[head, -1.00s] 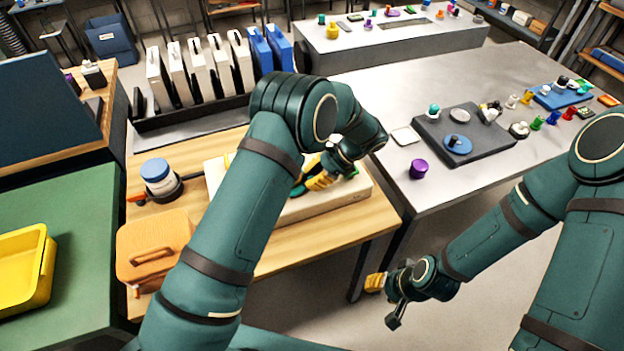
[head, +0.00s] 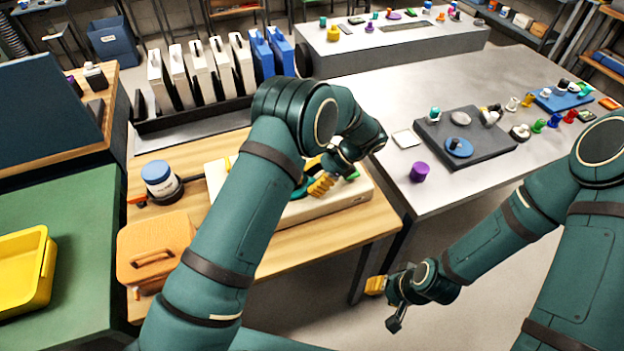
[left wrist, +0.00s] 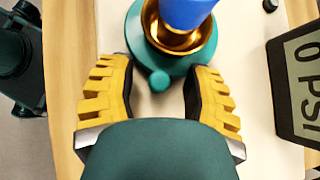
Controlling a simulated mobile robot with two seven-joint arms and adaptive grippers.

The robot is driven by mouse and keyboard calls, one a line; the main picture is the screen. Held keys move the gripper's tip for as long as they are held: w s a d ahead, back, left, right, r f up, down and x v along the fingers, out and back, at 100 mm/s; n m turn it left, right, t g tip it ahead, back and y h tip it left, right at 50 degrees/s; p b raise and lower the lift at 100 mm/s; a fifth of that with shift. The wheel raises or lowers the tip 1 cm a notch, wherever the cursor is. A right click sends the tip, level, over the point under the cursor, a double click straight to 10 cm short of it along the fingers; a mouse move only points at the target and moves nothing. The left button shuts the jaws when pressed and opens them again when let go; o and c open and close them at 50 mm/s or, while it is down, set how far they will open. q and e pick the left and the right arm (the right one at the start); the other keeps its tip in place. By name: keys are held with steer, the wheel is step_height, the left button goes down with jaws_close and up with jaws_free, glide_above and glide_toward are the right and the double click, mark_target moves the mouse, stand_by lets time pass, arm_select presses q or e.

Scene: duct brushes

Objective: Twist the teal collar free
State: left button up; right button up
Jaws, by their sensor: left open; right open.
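The teal collar (left wrist: 136,58) is a flat ring with a small round knob, around a brass fitting with a blue cylinder on top, in the left wrist view. It sits on a cream panel, the top of a cream box (head: 302,213). My left gripper (left wrist: 161,88) is open, one yellow-padded finger on each side of the knob. I cannot tell whether either pad touches the collar. In the head view my left gripper (head: 318,187) is over the box and my arm hides much of the collar (head: 299,191). My right gripper (head: 382,302) is open and empty, low beside the wooden bench.
A gauge reading 0 PSI (left wrist: 300,85) stands close on the right in the left wrist view. On the wooden bench are a blue-lidded jar (head: 159,180) and an orange case (head: 155,248). A metal table (head: 465,185) with small parts stands to the right.

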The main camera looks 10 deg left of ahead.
arm_select(q)
steer(key=v, duration=1.2)
